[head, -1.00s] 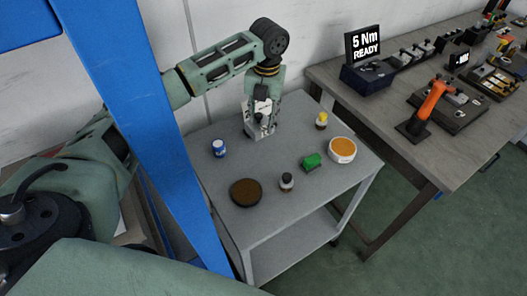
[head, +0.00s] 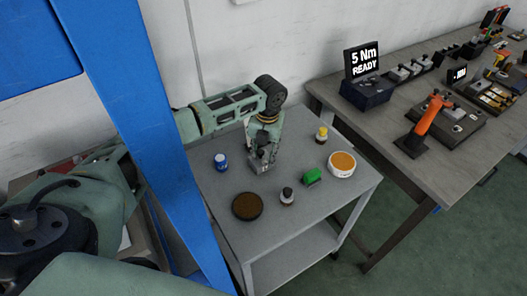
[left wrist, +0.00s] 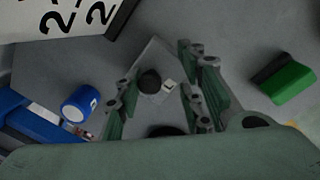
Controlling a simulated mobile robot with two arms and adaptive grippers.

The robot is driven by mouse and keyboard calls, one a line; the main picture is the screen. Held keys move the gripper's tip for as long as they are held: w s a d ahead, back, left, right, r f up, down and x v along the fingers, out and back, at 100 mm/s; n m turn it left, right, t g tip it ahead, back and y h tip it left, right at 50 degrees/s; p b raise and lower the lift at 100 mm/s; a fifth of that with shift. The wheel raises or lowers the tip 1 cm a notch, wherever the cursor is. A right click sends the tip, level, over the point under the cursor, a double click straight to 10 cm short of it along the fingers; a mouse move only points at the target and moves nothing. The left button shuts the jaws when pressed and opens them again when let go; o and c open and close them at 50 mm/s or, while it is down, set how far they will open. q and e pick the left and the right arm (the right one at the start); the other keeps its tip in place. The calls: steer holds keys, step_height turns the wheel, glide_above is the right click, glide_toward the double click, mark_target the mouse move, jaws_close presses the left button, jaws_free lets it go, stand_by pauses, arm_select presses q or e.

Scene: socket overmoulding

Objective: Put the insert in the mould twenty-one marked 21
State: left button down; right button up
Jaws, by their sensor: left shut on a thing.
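My left gripper (head: 264,145) points down over the grey cart top (head: 220,197). It is shut on a grey block (head: 260,164) with a small pale mark. In the left wrist view the gripper (left wrist: 160,100) has its fingers on either side of the block (left wrist: 153,58), which carries a round black part. I cannot tell whether the block touches the cart or whether it is the insert. A white sign (left wrist: 45,18) at the top left of that view shows cut-off digits that look like 2s. I see no mould clearly marked 21. My right gripper is out of view.
On the cart are a blue jar (head: 221,162), a brown round dish (head: 247,206), a black-capped bottle (head: 287,197), a green block (head: 312,177), a white orange-filled tub (head: 342,164) and a yellow-capped bottle (head: 321,135). A workbench (head: 395,110) with a screen (head: 361,60) stands right.

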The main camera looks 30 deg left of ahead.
arm_select(q)
steer(key=c, duration=1.2)
jaws_free()
steer(key=shift+f, duration=0.1)
steer(key=shift+o, duration=0.2)
